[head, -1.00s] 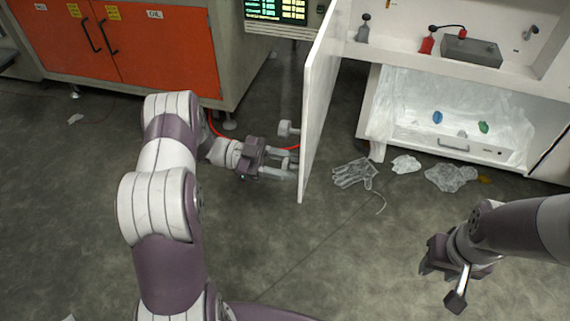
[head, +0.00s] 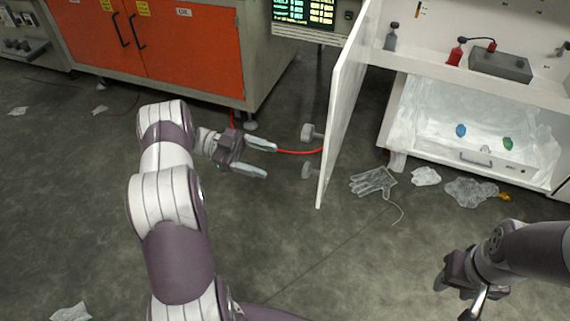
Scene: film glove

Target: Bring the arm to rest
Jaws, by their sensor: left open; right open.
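My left gripper (head: 256,159) is in the middle left of the head view, open and empty. Its two pale fingers point right toward the white open door (head: 342,110), with a clear gap between them and the door's handle (head: 308,132). My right gripper (head: 458,296) is at the lower right, open, with its fingertips partly cut off by the lower frame edge. It is above the floor, and I see nothing held in it.
A white cabinet (head: 440,92) stands at the right, its door swung out. A clear glove (head: 373,182) and crumpled film (head: 470,192) lie on the floor before it. An orange cabinet (head: 190,55) stands at the back left. The middle floor is clear.

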